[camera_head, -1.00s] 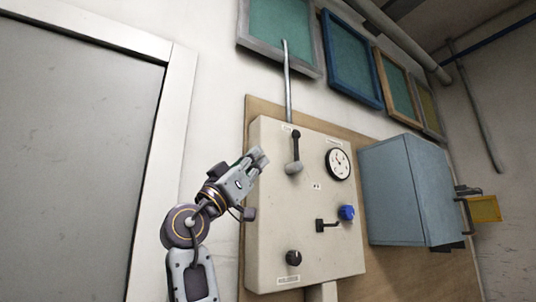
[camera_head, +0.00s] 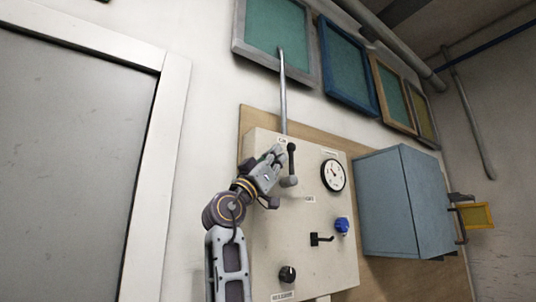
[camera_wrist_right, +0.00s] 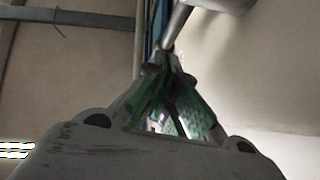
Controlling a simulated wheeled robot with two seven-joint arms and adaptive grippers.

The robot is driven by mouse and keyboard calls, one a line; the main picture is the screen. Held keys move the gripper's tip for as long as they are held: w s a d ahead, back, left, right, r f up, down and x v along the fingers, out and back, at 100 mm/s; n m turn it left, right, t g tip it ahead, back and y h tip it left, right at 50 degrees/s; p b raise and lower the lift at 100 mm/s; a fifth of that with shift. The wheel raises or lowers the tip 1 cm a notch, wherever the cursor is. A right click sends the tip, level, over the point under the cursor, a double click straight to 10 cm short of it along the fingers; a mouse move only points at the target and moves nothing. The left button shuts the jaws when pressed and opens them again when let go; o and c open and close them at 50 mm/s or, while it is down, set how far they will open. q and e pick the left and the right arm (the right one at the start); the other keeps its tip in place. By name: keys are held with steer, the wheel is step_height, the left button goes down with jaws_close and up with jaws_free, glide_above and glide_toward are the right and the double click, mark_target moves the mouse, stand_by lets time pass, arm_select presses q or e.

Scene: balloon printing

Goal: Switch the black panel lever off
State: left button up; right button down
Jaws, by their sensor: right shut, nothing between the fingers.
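The beige control panel (camera_head: 262,240) is on the wall. Its upper-left lever (camera_head: 291,158) has a black handle pointing up from a grey base. My right gripper (camera_head: 276,156) is shut and empty, its fingertips close to the left side of this handle. I cannot tell whether they touch it. In the right wrist view the closed fingertips (camera_wrist_right: 165,58) meet near a grey rod-like part (camera_wrist_right: 175,24), which seems to be the lever. A smaller black handle (camera_head: 320,239) sits lower on the panel. My left gripper is not in view.
The panel also has a round dial (camera_head: 333,175), a blue knob (camera_head: 342,225) and a black knob (camera_head: 288,274). A grey conduit (camera_head: 283,95) rises above it. A blue-grey box (camera_head: 395,205) stands out to the right. A grey door (camera_head: 70,160) is at left.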

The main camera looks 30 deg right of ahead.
steer(key=shift+w+d, duration=0.25)
steer(key=shift+d, duration=0.45)
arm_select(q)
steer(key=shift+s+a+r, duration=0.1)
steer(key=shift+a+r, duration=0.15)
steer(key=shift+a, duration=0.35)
arm_select(e)
steer(key=shift+d, duration=0.1)
steer(key=shift+d, duration=0.15)
